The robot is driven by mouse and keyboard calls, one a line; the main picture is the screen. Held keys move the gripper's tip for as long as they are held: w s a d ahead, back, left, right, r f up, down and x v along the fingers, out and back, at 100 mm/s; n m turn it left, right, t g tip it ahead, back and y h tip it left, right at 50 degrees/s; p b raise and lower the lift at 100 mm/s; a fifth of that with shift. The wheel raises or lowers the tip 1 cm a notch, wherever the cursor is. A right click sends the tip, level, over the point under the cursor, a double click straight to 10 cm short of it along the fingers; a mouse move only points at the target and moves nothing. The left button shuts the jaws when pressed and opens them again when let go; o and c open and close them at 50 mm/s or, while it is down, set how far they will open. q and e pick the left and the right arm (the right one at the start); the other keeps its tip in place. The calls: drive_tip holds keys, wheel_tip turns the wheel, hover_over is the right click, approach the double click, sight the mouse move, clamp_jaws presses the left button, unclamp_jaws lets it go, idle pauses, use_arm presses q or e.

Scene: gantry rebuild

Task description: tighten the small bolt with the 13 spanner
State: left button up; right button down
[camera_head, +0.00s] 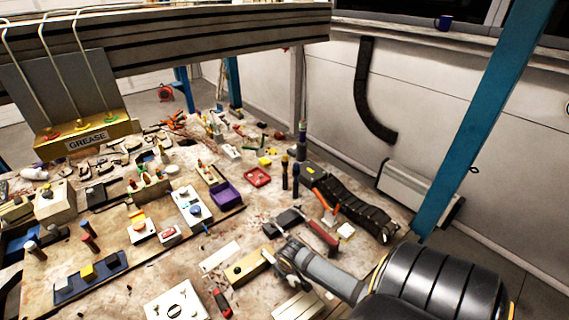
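My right gripper (284,256) comes in from the lower right, over the table's front part. It is beside the right end of a tan block (248,267) with a dark round piece on top. I cannot tell whether the fingers are open or whether they touch the block. The small bolt and the 13 spanner are too small or hidden for me to pick out. My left gripper is not in view.
The worn workbench (130,280) is crowded. A red-handled tool (221,301), a white plate (176,302), a purple tray (227,193), a hammer (322,235) and a black ribbed piece (357,209) lie around.

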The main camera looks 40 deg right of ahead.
drive_tip(key=shift+a+m, duration=0.25)
drive_tip(key=shift+m, duration=0.15)
drive_tip(key=shift+r, duration=0.1)
drive_tip(key=shift+w+a+m+h, duration=0.15)
drive_tip(key=shift+a+m+h, duration=0.05)
drive_tip(key=shift+a+m, duration=0.35)
drive_tip(key=shift+w+a+m+h, duration=0.15)
drive_tip(key=shift+a+m+h, duration=0.05)
drive_tip(key=shift+a+m, duration=0.3)
drive_tip(key=shift+w+a+m+g+h, duration=0.2)
drive_tip(key=shift+a+m, duration=0.25)
drive_tip(key=shift+m, duration=0.15)
drive_tip(key=shift+w+a+m+g+h, duration=0.1)
drive_tip(key=shift+w+a+m+g, duration=0.1)
drive_tip(key=shift+a+m, duration=0.3)
drive_tip(key=shift+d, duration=0.1)
